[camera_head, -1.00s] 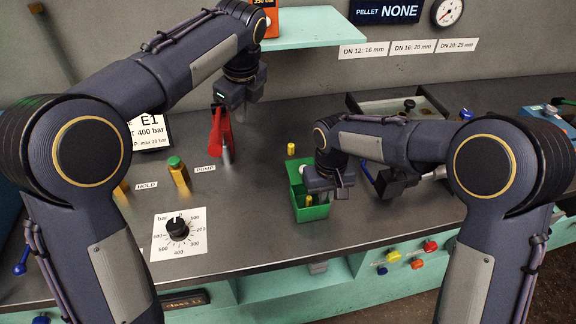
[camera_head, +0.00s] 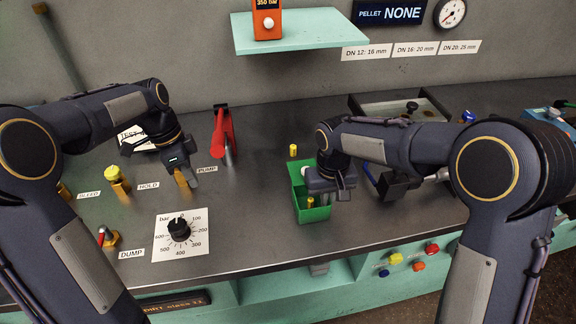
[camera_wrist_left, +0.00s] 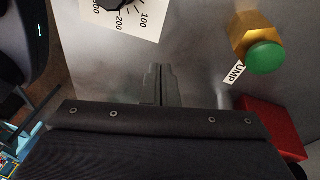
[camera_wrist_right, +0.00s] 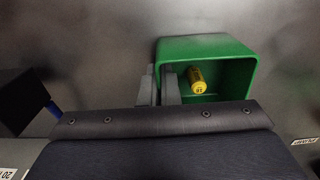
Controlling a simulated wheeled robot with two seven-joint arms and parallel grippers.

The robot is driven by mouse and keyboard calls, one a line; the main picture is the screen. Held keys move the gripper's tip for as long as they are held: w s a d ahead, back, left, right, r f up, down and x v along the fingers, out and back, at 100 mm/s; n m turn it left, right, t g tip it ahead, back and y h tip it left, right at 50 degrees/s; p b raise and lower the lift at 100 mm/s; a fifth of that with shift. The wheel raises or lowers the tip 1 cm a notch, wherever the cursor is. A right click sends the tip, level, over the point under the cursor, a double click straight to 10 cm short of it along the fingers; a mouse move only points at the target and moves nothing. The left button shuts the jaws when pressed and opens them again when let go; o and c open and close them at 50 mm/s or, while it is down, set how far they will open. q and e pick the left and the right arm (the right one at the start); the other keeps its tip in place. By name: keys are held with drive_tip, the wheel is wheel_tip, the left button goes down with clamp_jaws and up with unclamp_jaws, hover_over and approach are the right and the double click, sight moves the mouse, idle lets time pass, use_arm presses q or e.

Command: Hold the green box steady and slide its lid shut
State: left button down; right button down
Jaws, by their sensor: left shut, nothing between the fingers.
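The green box (camera_head: 313,214) stands open-topped on the bench, right of centre. It also shows in the right wrist view (camera_wrist_right: 222,46), with a yellow cylinder (camera_wrist_right: 196,80) inside. My right gripper (camera_wrist_right: 162,86) straddles one side wall of the box, a finger on each side, and appears shut on it. In the head view my right gripper (camera_head: 322,199) hides part of the box. I cannot make out the lid. My left gripper (camera_head: 190,180) is shut and empty, well left of the box; its closed fingers show in the left wrist view (camera_wrist_left: 157,82).
A gold fitting with a green knob (camera_wrist_left: 264,57) stands beside my left gripper. Another yellow cylinder (camera_head: 293,150) is behind the box. A pressure dial (camera_head: 179,229) lies front left. The bench between dial and box is clear.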

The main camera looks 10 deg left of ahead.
use_arm(q)
drive_tip(key=d+n+h, duration=0.2)
drive_tip(key=d+f+n+h, duration=0.1)
drive_tip(key=d+n+h, duration=0.1)
drive_tip(key=d, duration=0.1)
drive_tip(key=d+n+h, duration=0.1)
drive_tip(key=d+h, duration=0.2)
drive_tip(key=shift+f+n, duration=0.35)
drive_tip(key=shift+n, duration=0.05)
use_arm(e)
drive_tip(key=shift+d, duration=0.1)
use_arm(q)
drive_tip(key=w+d+r+n+t+h, duration=0.25)
drive_tip(key=w+n+t+h, duration=0.3)
drive_tip(key=n, duration=0.35)
drive_tip(key=shift+t, duration=0.25)
drive_tip(key=x, duration=0.3)
drive_tip(key=s+x, duration=0.1)
drive_tip(key=x, duration=0.3)
drive_tip(key=s+x, duration=0.1)
drive_tip(key=x, duration=0.3)
drive_tip(key=shift+d+r, duration=0.1)
drive_tip(key=shift+d, duration=0.2)
drive_tip(key=shift+s+d, duration=0.2)
drive_tip(key=shift+d, duration=0.25)
